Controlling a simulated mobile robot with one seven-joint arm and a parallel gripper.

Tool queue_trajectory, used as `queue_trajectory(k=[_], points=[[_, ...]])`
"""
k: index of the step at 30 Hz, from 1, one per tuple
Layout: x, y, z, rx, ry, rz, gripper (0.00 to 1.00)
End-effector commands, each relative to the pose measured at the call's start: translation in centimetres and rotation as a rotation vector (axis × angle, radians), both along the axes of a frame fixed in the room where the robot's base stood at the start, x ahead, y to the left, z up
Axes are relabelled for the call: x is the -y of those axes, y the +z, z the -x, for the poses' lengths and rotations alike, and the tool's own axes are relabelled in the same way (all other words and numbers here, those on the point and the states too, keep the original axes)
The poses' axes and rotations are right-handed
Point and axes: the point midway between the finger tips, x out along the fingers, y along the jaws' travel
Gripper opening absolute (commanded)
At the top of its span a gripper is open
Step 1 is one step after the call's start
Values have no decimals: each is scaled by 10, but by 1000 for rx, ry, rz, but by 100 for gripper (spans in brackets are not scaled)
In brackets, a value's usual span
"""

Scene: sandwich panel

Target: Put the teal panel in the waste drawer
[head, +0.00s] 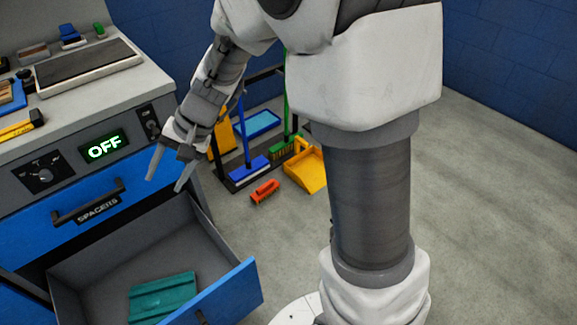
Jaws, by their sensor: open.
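The teal panel (163,297) lies flat on the floor of an open drawer (237,293) at the lower left. The drawer is grey inside with a blue front, and I cannot read any label on it. The panel's near edge is close to the bottom of the view. My gripper (166,180) is open and empty. It hangs above the drawer's back right part, in front of the counter, with its fingers pointing down and apart from the panel.
A closed drawer labelled SPACERS (93,209) with a dark handle is above the open one. The counter carries a dark tray (88,64) and small tools. An OFF display (105,147) is lit.

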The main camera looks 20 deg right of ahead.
Motion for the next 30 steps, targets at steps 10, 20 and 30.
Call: queue_trajectory(k=[10,20,30], points=[[68,67,64,217,128,218,59],[135,101,128,396,199,471,59],[182,113,173,502,219,675,59]])
